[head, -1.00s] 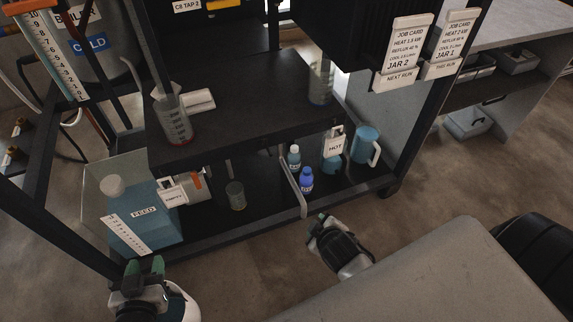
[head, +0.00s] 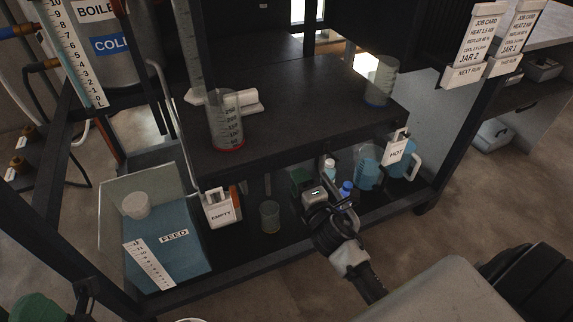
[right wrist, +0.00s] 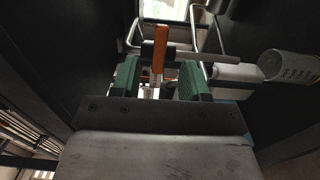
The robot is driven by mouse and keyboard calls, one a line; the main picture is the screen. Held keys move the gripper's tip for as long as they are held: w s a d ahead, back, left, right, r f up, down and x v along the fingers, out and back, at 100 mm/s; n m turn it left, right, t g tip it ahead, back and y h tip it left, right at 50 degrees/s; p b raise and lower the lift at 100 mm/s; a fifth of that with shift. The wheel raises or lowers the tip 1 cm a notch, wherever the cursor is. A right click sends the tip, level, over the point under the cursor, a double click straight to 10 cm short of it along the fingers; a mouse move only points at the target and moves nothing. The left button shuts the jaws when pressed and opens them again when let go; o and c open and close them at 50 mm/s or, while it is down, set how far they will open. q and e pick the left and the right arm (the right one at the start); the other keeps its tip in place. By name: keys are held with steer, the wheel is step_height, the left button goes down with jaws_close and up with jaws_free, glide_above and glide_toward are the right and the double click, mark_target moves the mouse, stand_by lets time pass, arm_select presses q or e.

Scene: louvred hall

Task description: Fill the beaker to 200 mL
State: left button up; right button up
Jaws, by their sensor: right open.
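A clear beaker (head: 228,125) with black graduations and red at its bottom stands on the upper shelf, left of centre. I cannot tell its liquid level. A second clear vessel (head: 380,82), bluish low down, stands at the shelf's right end. My right gripper (head: 318,190) is open and empty in front of the lower shelf, near the small bottles. In the right wrist view its green pads (right wrist: 161,80) stand apart, with an orange strip (right wrist: 159,48) showing between them. My left gripper (head: 42,306) is cut off at the bottom left corner; its jaw opening is not shown.
The lower shelf holds the blue FEED tank (head: 168,245), an EMPTY-tagged container (head: 219,210), a small glass (head: 270,217), a blue-capped bottle (head: 346,189) and jugs by a HOT tag (head: 396,151). The upper shelf (head: 300,110) is bare in its middle. Dark frame posts surround the rack.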

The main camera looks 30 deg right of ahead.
mark_target(287, 165)
steer(key=shift+w+d+b, duration=0.15)
steer(key=shift+w+b, duration=0.4)
steer(key=shift+w, duration=3.05)
steer(key=shift+c, duration=0.3)
jaws_close()
